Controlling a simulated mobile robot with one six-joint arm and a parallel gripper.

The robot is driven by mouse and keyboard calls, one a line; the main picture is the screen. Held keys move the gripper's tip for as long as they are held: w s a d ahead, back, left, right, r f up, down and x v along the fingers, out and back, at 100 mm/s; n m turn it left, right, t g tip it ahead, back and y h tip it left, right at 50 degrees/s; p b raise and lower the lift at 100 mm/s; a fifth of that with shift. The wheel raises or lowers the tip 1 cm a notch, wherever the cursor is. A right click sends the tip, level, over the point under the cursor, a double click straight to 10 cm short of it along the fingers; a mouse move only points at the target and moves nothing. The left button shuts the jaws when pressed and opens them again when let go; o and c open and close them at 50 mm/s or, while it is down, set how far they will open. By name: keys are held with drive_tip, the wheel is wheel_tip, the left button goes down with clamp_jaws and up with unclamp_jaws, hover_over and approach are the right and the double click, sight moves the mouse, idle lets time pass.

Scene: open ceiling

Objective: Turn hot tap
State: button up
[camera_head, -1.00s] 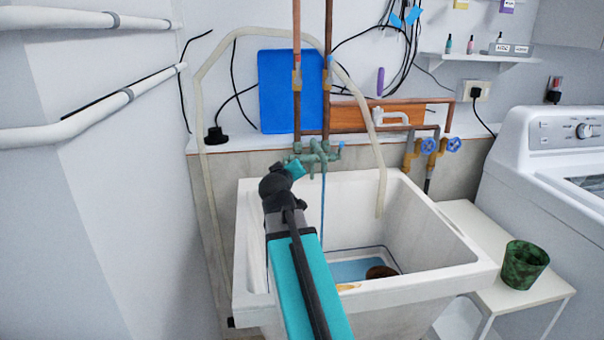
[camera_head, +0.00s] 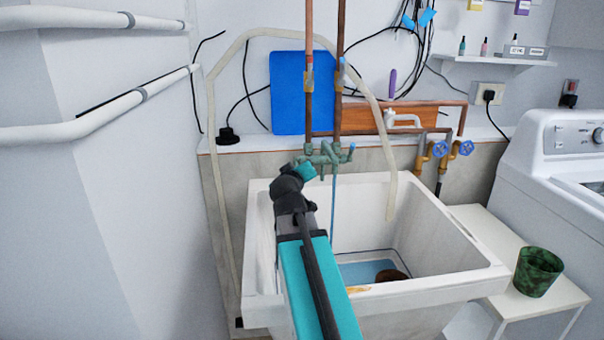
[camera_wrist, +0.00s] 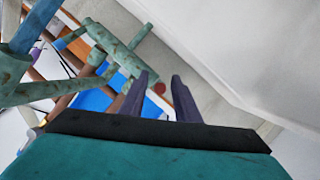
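A weathered green tap fixture (camera_head: 325,155) hangs on two copper pipes over the white sink (camera_head: 478,268). Its right end has a blue tip; its left end is partly hidden behind my gripper. In the wrist view, the fixture (camera_wrist: 115,52) fills the upper left, and a small red disc (camera_wrist: 159,88), apparently the hot tap's mark, shows between my fingertips. My gripper (camera_wrist: 160,80) is open, its two dark fingers apart with nothing visibly held. In the head view, my gripper (camera_head: 306,172) is close to the left of the fixture; whether it touches is unclear.
A pale hose (camera_head: 391,170) arches over the fixture into the sink. A blue board (camera_head: 290,95) stands behind the pipes. Two blue valve wheels (camera_head: 441,149) are to the right. A green pot (camera_head: 537,271) stands on a white side table beside the washing machine (camera_head: 560,180).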

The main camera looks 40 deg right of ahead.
drive_tip(key=shift+s+a, duration=0.1)
drive_tip(key=b+v, duration=1.3)
drive_tip(key=shift+s+b, duration=0.15)
drive_tip(key=shift+b, duration=0.2)
idle(0.8)
drive_tip(key=shift+a+r, duration=0.1)
drive_tip(key=shift+r, duration=0.05)
drive_tip(key=shift+c, duration=0.2)
